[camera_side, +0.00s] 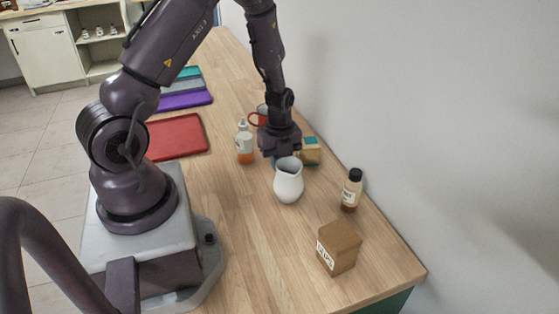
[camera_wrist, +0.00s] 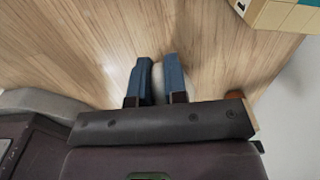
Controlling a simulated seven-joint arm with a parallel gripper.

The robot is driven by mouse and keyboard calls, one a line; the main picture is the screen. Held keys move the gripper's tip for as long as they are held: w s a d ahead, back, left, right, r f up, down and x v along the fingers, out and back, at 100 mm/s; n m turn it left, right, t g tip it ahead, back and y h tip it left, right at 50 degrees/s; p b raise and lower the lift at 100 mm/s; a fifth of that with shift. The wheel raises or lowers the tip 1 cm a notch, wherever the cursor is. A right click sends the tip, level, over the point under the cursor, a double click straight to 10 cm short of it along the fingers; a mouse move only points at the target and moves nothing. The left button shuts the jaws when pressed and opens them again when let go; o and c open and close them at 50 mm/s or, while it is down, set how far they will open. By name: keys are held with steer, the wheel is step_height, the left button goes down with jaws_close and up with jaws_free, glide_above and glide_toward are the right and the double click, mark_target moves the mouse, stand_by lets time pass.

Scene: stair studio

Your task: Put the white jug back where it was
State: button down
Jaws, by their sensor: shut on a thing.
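The white jug (camera_side: 288,184) shows in the side view just below and in front of my gripper (camera_side: 274,162), near the middle of the wooden table. It looks upright. In the wrist view the blue fingers of my gripper (camera_wrist: 158,80) are shut on a pale strip of the jug (camera_wrist: 158,75) between them. I cannot tell whether the jug's base touches the table.
A bottle with orange contents (camera_side: 244,147) stands left of the jug, and a red-handled mug (camera_side: 256,119) behind. A teal-and-tan box (camera_side: 311,152), a black-capped bottle (camera_side: 351,190) and a brown box (camera_side: 339,249) stand to the right. A red tray (camera_side: 178,136) lies farther left. Table front-left of the jug is clear.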

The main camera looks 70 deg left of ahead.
mark_target(285, 162)
steer(key=c, duration=1.1)
jaws_free()
steer(key=shift+f, duration=0.15)
steer(key=shift+c, duration=0.2)
step_height(285, 162, up, 12)
steer(key=shift+r, duration=0.1)
steer(key=s+d+r+n+t, duration=0.25)
steer(key=d+r+n, duration=0.5)
steer(key=r, duration=0.45)
steer(key=s+d+r+n+t, duration=0.3)
steer(key=s+d+r+n, duration=0.4)
steer(key=n, duration=0.3)
steer(key=shift+s+d, duration=0.6)
steer(key=shift+d, duration=0.15)
